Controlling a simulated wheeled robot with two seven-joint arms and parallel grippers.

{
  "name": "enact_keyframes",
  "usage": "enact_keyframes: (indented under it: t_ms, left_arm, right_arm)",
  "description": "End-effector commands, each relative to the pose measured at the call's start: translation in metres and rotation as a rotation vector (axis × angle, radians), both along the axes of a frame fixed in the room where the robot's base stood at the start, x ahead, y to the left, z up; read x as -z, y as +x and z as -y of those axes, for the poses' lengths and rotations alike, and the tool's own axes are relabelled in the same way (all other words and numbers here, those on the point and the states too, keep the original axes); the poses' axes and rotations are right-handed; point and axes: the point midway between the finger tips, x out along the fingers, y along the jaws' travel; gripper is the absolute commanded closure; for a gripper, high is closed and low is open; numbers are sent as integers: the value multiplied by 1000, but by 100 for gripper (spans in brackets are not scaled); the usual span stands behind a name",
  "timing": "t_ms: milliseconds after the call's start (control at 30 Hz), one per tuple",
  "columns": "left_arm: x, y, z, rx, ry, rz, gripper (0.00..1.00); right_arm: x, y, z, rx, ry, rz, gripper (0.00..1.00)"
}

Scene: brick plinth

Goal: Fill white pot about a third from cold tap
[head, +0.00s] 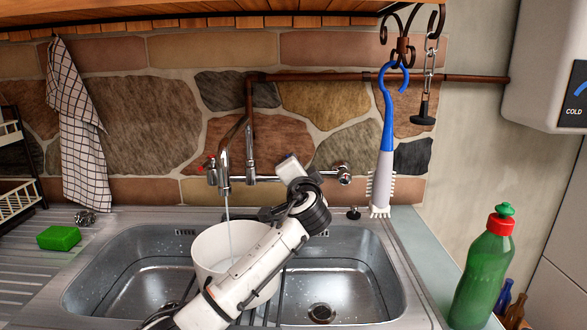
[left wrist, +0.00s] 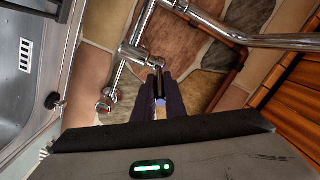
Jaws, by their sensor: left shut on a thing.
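The white pot (head: 210,243) stands upright in the sink under the tap spout (head: 224,180), partly hidden by my left arm. A thin stream of water (head: 229,215) runs from the spout into it. I cannot tell the water level. The chrome mixer tap (head: 250,165) is on the stone wall, with a red-marked handle (head: 208,165) on its left. My left gripper (head: 287,165) is at the tap's right side. In the left wrist view its dark fingers (left wrist: 159,78) are closed at the chrome fitting (left wrist: 140,55), seemingly on the cold tap handle, which is mostly hidden. My right gripper is not in view.
A blue-handled brush (head: 386,140) and a plug on a chain (head: 424,108) hang right of the tap. A green bottle (head: 485,270) stands at the right. A green sponge (head: 59,238) lies on the left drainer. A checked towel (head: 80,130) hangs behind it.

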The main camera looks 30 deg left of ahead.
Motion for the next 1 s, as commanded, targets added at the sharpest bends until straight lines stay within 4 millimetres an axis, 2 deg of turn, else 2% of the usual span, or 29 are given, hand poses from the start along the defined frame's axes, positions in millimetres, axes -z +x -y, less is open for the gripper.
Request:
enact_keyframes:
  t_ms: [67,100,167,200,567,667,1000]
  left_arm:
    - [2,-1,-3,-6,-2,-3,100]
    - [1,-1,-2,-6,-2,-3,83]
    - [1,-1,-2,-4,-2,-3,72]
    - [1,0,-2,-4,-3,-2,71]
    - [1,-4,3,3,-3,1,71]
    - [2,-14,10,3,-2,1,71]
    - [2,-68,43,1,-4,1,71]
  right_arm:
    - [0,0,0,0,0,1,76]
    - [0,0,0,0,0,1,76]
    - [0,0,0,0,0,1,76]
    - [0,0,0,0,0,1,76]
    - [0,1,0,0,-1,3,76]
    - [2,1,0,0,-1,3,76]
    - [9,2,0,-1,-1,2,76]
